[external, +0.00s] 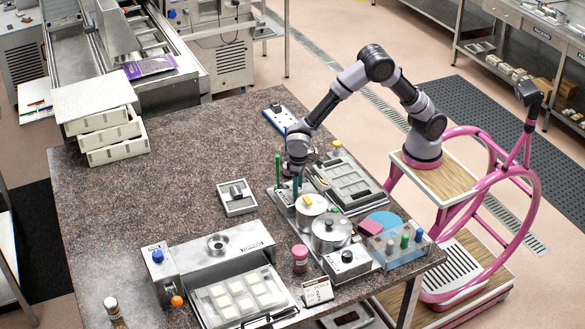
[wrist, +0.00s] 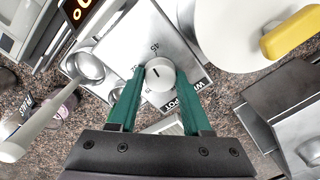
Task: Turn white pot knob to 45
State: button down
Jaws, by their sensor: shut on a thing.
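The white pot knob (wrist: 160,82) is a round white dial with a short dark pointer mark on a pale metal control box (wrist: 130,38). A printed 45 shows just above the knob, and the pointer mark points roughly toward it. A partly covered label reading POT is on the box's lower right. My gripper (wrist: 160,73) has green fingers, one on each side of the knob, shut on it. In the external view my gripper (external: 287,186) reaches down behind the pots; the knob is hidden there.
A white lidded pot (external: 309,206) with a yellow handle stands close to my gripper, with a steel pot (external: 329,235) in front. A tray (external: 350,181) lies to the right and a small grey holder (external: 237,199) to the left. The left tabletop is mostly clear.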

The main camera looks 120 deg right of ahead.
jog(key=shift+m, duration=1.2)
jog(key=shift+c, duration=1.8)
grip_release()
notch_tip(320, 180, up, 11)
jog(key=shift+s+d, duration=0.15)
jog(key=shift+s, duration=0.1)
